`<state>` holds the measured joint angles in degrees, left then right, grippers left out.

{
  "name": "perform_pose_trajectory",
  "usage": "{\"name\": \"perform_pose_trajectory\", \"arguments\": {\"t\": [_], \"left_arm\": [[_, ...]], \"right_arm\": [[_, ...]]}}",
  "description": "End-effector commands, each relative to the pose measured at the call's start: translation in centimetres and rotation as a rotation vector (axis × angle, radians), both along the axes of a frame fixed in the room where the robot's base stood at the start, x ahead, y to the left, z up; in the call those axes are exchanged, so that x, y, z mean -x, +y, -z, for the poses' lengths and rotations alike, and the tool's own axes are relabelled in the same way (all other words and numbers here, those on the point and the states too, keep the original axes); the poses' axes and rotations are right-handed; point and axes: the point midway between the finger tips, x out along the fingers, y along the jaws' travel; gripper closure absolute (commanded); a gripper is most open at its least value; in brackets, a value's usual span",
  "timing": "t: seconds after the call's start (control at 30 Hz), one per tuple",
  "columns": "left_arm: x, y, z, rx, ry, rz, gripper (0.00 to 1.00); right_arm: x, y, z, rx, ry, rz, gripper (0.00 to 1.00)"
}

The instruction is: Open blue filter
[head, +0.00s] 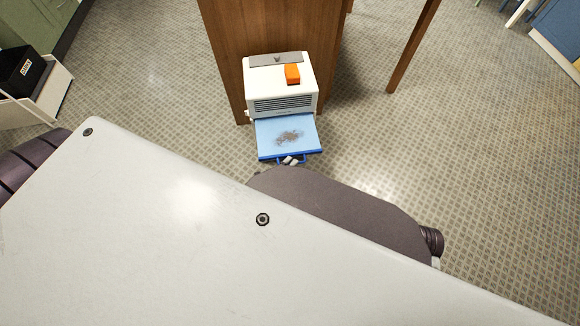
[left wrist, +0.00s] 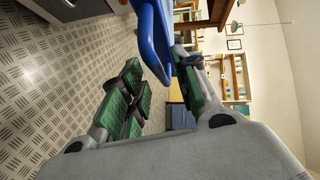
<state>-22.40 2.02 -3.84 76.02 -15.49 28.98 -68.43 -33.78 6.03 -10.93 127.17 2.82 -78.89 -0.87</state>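A small white appliance (head: 281,99) with a dark front grille stands on the floor against a wooden panel. Its blue filter (head: 288,136) sticks out of the front below the grille, flat, with a grey-brown dust patch on it. A darker blue handle (head: 303,158) is at its front edge. My left gripper (head: 289,160) is at this handle, mostly hidden by my own body in the head view. In the left wrist view, the blue handle (left wrist: 153,42) reaches between the spread green-padded fingers of the left gripper (left wrist: 162,88), with a gap visible. My right gripper is out of view.
A white container with a black box (head: 22,72) is at the far left. The tiled floor on the right is clear.

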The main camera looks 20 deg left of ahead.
Motion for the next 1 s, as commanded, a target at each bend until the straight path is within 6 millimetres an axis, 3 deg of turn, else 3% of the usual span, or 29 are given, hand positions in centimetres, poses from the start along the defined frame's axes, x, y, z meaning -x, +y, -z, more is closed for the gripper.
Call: {"name": "perform_pose_trajectory", "arguments": {"t": [0.37, 1.0], "left_arm": [[2.3, 0.5, -0.3, 0.000, 0.001, 0.000, 0.69], [8.5, 1.8, -1.1, -0.001, 0.003, -0.001, 0.69]], "right_arm": [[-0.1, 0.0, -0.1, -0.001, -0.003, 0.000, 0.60], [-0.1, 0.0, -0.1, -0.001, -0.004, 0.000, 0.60]]}}
